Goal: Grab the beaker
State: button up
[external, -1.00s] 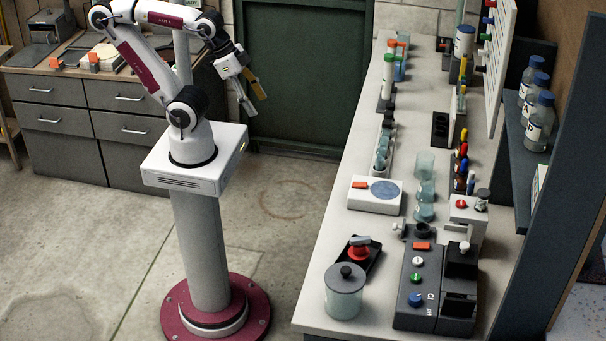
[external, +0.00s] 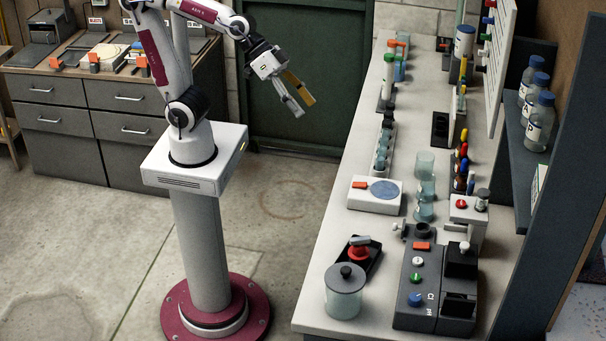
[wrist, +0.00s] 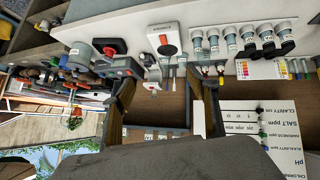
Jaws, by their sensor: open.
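Several clear, bluish beakers stand in a row on the bench in the external view, with a far one (external: 425,163), a middle one (external: 426,187) and a near one (external: 424,210). I cannot tell which one the task means. My gripper (external: 304,107) is open and empty, in the air left of the bench and well apart from the beakers. Its two fingers, one yellowish and one grey, point down and right. In the wrist view my gripper (wrist: 164,108) has its fingers spread with nothing between them. I cannot pick out the beakers there.
The white bench (external: 325,295) carries a scale (external: 375,195), a lidded jar (external: 344,291), a dark meter (external: 415,285), and a rack of small vials (external: 383,150). Bottles (external: 539,120) stand on a shelf at right. The floor between my base and the bench is clear.

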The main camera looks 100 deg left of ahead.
jog(key=w+d+n+t+y, duration=0.1)
jog(key=w+n+t, duration=0.1)
jog(key=w, duration=1)
jog(key=w+d+n+t+y, duration=0.1)
jog(key=w+d+n+t, duration=0.1)
jog(key=w, duration=1)
jog(key=w+a+f+n+y, duration=0.2)
jog(key=w+a+f+y, duration=0.1)
jog(key=w+f+y, duration=0.3)
jog(key=n+g+y, duration=0.2)
jog(key=n+y, duration=0.1)
jog(key=y, duration=0.1)
send_near(420, 161)
jog(key=shift+r+x, duration=0.2)
jog(key=shift+x, duration=0.9)
jog(key=shift+w, duration=0.15)
jog(key=shift+x, duration=1.3)
